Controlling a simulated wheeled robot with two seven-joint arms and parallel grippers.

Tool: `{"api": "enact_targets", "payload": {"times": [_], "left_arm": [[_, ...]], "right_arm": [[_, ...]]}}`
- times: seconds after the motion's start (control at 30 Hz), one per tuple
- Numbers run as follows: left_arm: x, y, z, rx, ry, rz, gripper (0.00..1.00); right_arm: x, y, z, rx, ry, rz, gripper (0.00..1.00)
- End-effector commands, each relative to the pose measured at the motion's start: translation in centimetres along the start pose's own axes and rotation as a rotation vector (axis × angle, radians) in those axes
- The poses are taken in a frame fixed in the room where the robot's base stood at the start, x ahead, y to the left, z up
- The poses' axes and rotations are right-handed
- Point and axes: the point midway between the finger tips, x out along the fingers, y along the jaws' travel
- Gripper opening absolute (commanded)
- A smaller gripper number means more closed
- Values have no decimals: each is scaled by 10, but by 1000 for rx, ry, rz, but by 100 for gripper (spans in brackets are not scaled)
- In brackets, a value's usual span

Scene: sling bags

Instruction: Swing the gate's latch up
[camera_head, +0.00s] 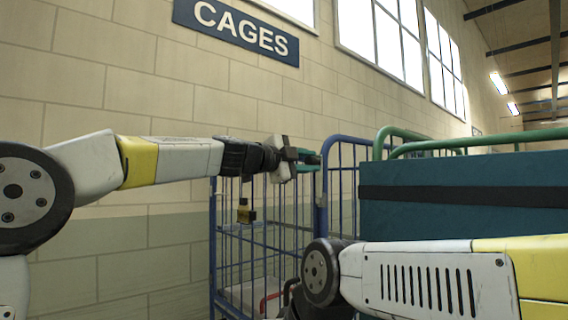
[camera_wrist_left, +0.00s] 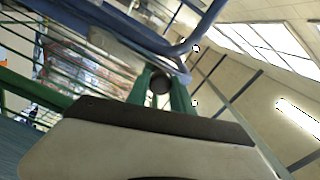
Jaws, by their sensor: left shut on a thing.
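The blue wire cage (camera_head: 214,245) stands against the wall, with its upright blue frame post near the middle of the head view. My left gripper (camera_head: 312,161) reaches in from the left to the top of that post. In the left wrist view, its green fingers (camera_wrist_left: 160,92) are closed around a dark round knob (camera_wrist_left: 160,82), apparently the latch's. The rest of the latch is hard to make out behind the gripper.
A large teal box with a black band (camera_head: 465,215) stands at right, with green cage rails (camera_head: 400,134) behind it. A "CAGES" sign (camera_head: 236,30) is on the block wall.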

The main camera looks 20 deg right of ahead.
Motion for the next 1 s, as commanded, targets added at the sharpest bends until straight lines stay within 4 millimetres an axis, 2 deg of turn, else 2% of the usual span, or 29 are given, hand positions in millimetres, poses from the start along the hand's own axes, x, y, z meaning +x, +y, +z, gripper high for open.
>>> {"api": "enact_targets", "payload": {"times": [0.5,0.53,0.6,0.63,1.0], "left_arm": [[1,1,-2,19,0,2,0],[1,1,-2,18,1,2,33],[1,1,-2,18,1,2,47],[1,1,-2,18,1,1,50],[-2,0,-1,16,-1,0,50]], "right_arm": [[0,0,0,0,0,0,36],[0,0,0,0,0,0,36],[0,0,0,0,0,0,36],[0,0,0,0,0,0,36],[0,0,0,0,0,0,36]]}}
